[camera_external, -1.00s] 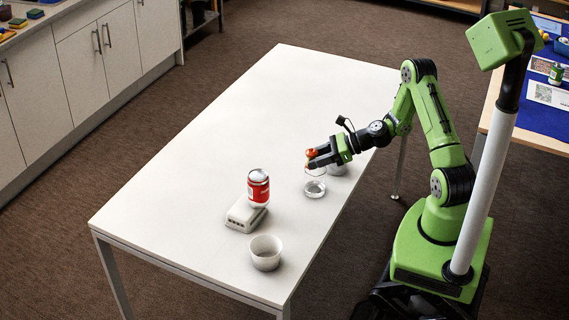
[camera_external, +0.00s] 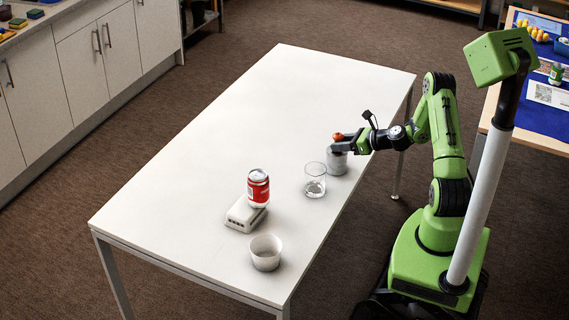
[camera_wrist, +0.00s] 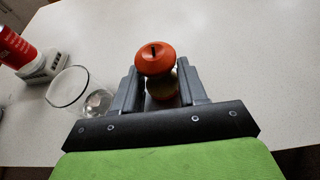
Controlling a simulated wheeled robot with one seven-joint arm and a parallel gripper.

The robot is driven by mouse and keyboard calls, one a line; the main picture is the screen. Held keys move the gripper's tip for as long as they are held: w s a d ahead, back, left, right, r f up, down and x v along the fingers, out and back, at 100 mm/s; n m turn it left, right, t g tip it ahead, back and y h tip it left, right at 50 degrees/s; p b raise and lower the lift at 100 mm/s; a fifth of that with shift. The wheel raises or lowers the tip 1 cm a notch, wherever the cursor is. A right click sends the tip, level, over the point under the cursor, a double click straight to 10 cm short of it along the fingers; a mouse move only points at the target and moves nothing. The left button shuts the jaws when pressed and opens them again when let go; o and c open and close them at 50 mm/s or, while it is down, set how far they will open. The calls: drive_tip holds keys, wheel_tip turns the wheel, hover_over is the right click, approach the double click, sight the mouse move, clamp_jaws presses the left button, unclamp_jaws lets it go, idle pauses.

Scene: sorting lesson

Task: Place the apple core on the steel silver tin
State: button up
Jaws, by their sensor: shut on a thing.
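The apple core (camera_external: 338,136), with a red-orange top, is held between the fingers of my gripper (camera_external: 347,143). In the wrist view the apple core (camera_wrist: 155,59) stands upright between the two grey fingers of my gripper (camera_wrist: 158,85). The steel silver tin (camera_external: 336,164) stands on the table near its right edge. My gripper and the core are at the tin's top in the external view; whether the core touches the tin cannot be told. I cannot make out the tin in the wrist view.
A clear glass (camera_external: 315,180) stands close beside the tin on the white table (camera_external: 240,130). A red and white can (camera_external: 258,188) sits on a pale box (camera_external: 246,214). A white cup (camera_external: 265,253) is near the front edge. The table's far part is clear.

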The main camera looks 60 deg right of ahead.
drive_tip(key=shift+f, duration=0.1)
drive_tip(key=o, duration=1)
